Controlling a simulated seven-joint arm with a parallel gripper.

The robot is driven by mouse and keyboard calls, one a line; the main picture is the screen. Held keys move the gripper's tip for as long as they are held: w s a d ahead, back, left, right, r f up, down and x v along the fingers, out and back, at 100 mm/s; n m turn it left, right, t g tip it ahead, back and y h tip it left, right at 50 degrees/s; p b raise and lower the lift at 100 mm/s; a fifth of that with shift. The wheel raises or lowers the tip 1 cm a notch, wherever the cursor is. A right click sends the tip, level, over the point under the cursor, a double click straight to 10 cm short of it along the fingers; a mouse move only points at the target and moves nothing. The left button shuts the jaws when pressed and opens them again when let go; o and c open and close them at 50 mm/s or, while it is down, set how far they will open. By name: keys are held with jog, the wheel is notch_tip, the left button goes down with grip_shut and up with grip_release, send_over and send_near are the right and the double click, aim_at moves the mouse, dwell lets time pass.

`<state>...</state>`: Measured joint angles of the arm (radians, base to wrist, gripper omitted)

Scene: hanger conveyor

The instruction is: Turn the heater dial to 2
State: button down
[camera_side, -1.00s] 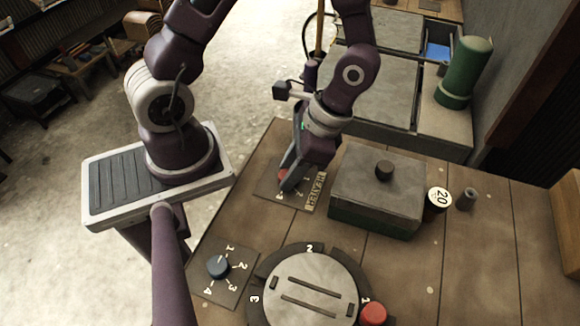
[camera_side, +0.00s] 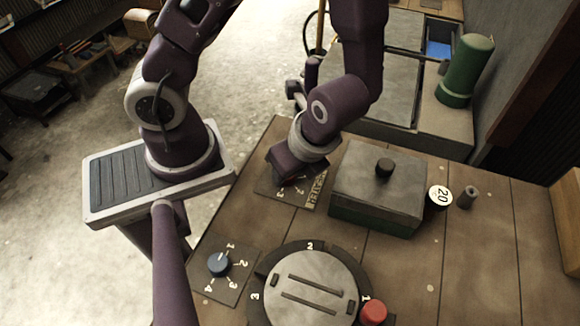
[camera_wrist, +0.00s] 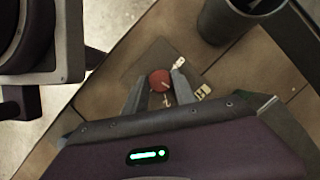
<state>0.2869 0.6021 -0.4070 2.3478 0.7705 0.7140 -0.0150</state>
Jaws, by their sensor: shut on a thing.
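The heater dial (camera_wrist: 160,79) is a red round knob on a dark panel in the wrist view. My gripper (camera_wrist: 160,81) is shut on it, with one finger on each side. The side view shows my gripper (camera_side: 279,180) low over the heater panel (camera_side: 306,203), hiding the knob. The lettered heater label (camera_side: 318,188) shows at the panel's right. White numerals lie around the knob, partly covered by my fingers. I cannot tell which number the dial points to.
A grey-topped box (camera_side: 378,187) with a black knob stands close right of the heater panel. A blue dial (camera_side: 218,264) numbered 1 to 4, a round plate (camera_side: 310,290) and a red button (camera_side: 373,312) are nearer the front. A green cylinder (camera_side: 466,72) stands behind.

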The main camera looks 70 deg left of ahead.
jog(key=m+t, duration=0.1)
jog(key=m, duration=0.3)
jog(key=shift+s+t, duration=0.15)
jog(key=shift+t, duration=0.25)
jog(key=shift+s+a+m+t, duration=0.1)
jog(key=shift+m+t, duration=0.6)
jog(key=shift+m, duration=1.3)
jog(key=c, duration=1)
grip_release()
jog(key=shift+c, duration=0.2)
jog(key=v, duration=0.7)
